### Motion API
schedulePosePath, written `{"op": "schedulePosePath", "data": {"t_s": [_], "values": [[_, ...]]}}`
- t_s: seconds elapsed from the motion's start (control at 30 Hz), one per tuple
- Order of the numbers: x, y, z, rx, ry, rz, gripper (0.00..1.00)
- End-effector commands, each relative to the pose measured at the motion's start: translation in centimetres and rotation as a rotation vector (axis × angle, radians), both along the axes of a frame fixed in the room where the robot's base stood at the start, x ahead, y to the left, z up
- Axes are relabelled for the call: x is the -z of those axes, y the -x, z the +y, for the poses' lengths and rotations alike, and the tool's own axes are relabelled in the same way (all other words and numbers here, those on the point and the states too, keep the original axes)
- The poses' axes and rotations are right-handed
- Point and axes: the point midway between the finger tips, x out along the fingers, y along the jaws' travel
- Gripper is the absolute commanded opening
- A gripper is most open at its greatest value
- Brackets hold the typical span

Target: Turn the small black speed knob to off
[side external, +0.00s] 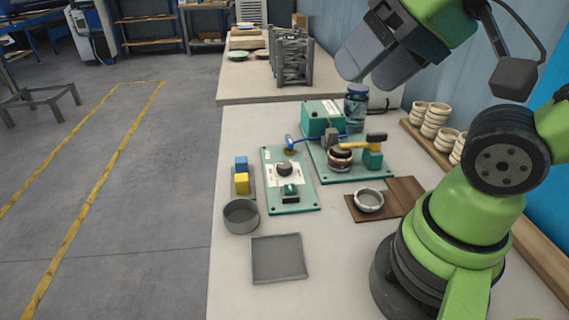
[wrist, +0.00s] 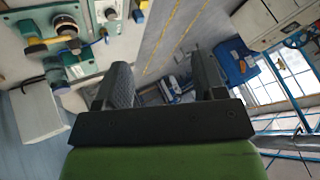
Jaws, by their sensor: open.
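The small black speed knob (side external: 285,169) sits on a white label on a flat teal control panel (side external: 303,201) on the bench. The panel also carries a teal switch block (side external: 290,190). In the wrist view the knob (wrist: 110,14) shows near the top edge on the panel (wrist: 97,30), small and tilted; its setting is too small to read. My gripper (side external: 364,72) is high above the bench at the upper right, well apart from the knob. In the wrist view its two dark fingers (wrist: 163,76) are spread with nothing between them.
A teal machine (side external: 322,118) with a yellow-handled lever (side external: 362,143) stands right of the panel. Blue and yellow blocks (side external: 242,182), a round grey bowl (side external: 241,216) and a square tray (side external: 278,258) lie left and in front. A metal ring (side external: 369,200) lies on a brown board.

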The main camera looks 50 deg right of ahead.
Motion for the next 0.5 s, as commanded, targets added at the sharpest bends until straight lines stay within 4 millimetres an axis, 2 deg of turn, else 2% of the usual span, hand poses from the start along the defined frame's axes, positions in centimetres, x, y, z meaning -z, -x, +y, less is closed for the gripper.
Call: {"op": "schedulePosePath", "data": {"t_s": [0.13,0.27,0.37,0.5], "values": [[-0.2,-2.1,-0.6,0.072,-0.021,0.065,0.63],[0.1,-5.7,-1.7,0.199,-0.054,0.166,0.63],[1.1,-8.8,-2.9,0.311,-0.080,0.244,0.63],[3.6,-12.9,-4.7,0.467,-0.111,0.350,0.63]]}}
